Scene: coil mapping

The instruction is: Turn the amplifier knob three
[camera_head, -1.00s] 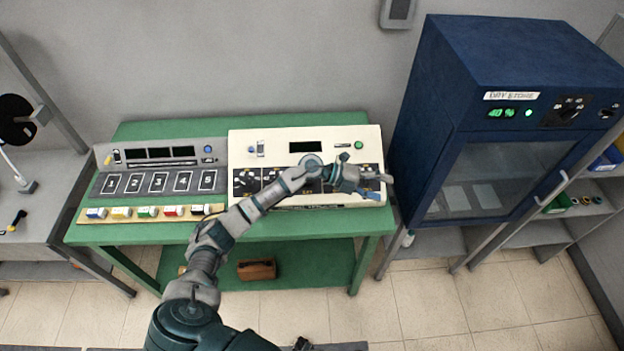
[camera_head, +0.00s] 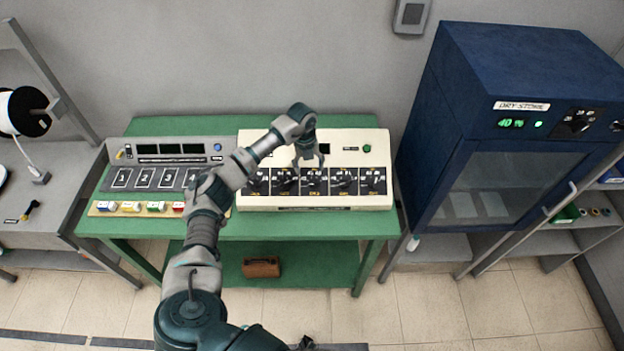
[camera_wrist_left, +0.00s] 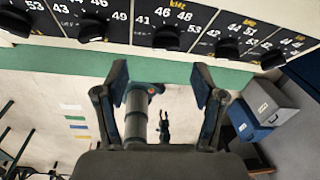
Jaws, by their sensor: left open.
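The amplifier is a cream console (camera_head: 385,142) on the right of the green table. Its front has a row of black dial panels with black knobs; the middle one is knob three (camera_head: 314,183). In the left wrist view knob three (camera_wrist_left: 166,38) shows beyond and between my fingers. My left gripper (camera_head: 308,160) is open and empty above the console's sloping front, apart from the knobs; it also shows in the left wrist view (camera_wrist_left: 160,80). A small dark claw (camera_wrist_left: 165,125), seemingly my right gripper, hangs low in that view; its jaws are too small to judge.
A grey console (camera_head: 150,150) with numbered panels and coloured blocks stands at the left, partly behind my arm. A blue dry-store cabinet (camera_head: 500,130) stands close at the right. A brown box (camera_head: 261,266) lies on the lower shelf.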

